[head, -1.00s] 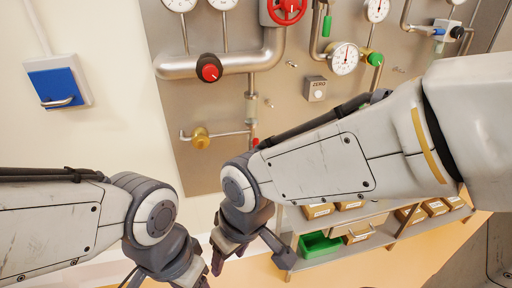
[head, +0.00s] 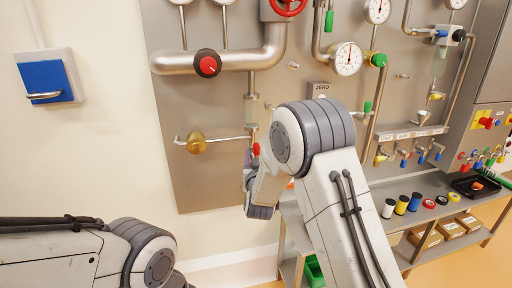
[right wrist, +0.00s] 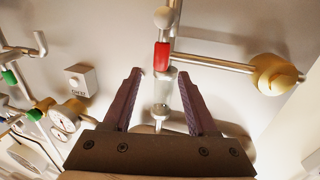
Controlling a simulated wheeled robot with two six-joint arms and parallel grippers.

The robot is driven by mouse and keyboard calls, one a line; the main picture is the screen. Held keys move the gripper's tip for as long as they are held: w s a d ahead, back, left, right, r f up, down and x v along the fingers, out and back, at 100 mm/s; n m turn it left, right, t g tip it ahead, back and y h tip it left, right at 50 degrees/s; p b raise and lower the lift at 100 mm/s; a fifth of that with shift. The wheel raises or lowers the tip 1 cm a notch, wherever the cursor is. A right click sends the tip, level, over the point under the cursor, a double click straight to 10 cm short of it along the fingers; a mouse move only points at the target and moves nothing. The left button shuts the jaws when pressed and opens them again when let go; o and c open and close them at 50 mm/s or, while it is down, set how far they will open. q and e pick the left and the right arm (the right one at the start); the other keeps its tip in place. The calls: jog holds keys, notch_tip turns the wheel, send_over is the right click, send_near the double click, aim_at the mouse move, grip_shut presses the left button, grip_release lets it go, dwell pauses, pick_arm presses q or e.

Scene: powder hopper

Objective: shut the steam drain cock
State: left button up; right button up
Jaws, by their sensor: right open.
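A small red handle (head: 256,149) sits on the thin vertical pipe below the sight glass (head: 251,108); I take it for the drain cock. In the right wrist view the red handle (right wrist: 162,56) lies along this pipe, beside the junction with a side pipe leading to a brass fitting (right wrist: 275,75). My right gripper (right wrist: 160,76) is open, its fingers on either side of the pipe line. The handle appears just beyond the fingertips; I cannot tell whether they touch it. In the head view my right arm hides most of this gripper. My left gripper is out of view.
The brass fitting (head: 196,142) projects left of the pipe. A large pipe with a red-and-black knob (head: 207,65) runs above. A ZERO box (head: 320,88) and a gauge (head: 347,58) are to the right. A shelf bench (head: 440,190) with spools stands lower right.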

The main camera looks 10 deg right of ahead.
jog(key=w, duration=0.3)
jog(key=w+d, duration=0.1)
jog(key=w, duration=0.5)
jog(key=shift+w+d+p, duration=0.25)
jog(key=shift+d+p, duration=0.1)
grip_shut()
dwell(1.0)
